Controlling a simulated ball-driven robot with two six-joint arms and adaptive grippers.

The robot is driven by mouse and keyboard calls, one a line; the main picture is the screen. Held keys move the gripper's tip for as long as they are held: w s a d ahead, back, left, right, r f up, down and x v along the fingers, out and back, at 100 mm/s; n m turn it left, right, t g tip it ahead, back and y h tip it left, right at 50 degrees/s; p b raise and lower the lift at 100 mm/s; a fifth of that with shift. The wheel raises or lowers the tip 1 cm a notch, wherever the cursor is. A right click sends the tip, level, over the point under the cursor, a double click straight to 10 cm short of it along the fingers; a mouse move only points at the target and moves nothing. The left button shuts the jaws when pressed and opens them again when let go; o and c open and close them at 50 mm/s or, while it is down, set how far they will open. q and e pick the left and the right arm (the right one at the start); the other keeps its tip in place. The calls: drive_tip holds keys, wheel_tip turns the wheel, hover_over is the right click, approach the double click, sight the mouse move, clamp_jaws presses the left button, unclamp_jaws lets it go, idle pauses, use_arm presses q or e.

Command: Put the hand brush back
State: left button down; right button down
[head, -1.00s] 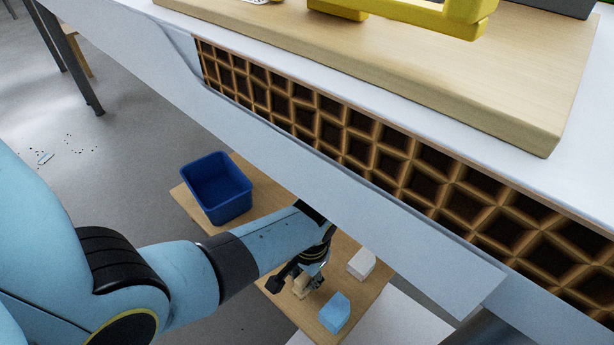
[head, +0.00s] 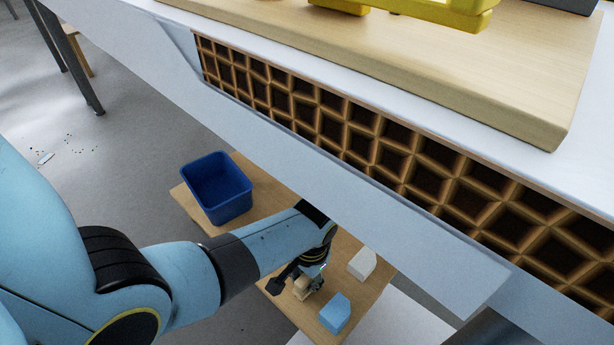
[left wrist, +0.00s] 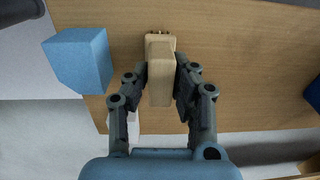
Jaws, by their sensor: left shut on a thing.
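My left gripper (head: 304,284) is low over a wooden board (head: 362,297) beneath the edge of the big white table. In the left wrist view the left gripper (left wrist: 161,86) is shut on the hand brush (left wrist: 160,70), a pale wooden block with a little dark bristle showing at its far end. The brush also shows small in the head view (head: 301,291), partly hidden by the fingers. I cannot tell whether it touches the board. My right gripper is not in view.
A light-blue block (head: 335,314) and a white block (head: 362,263) stand on the board near the gripper. A blue bin (head: 217,188) stands at its far end. The white table (head: 330,175) with a lattice side hangs over the arm. Crumbs (head: 68,146) lie on the floor at left.

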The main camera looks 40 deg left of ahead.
use_arm(q)
drive_tip(key=shift+f, duration=0.1)
drive_tip(key=c, duration=1)
unclamp_jaws()
drive_tip(key=shift+c, duration=0.2)
wheel_tip(320, 180, up, 12)
drive_tip(key=shift+w+d, duration=0.15)
drive_tip(key=shift+d, duration=0.05)
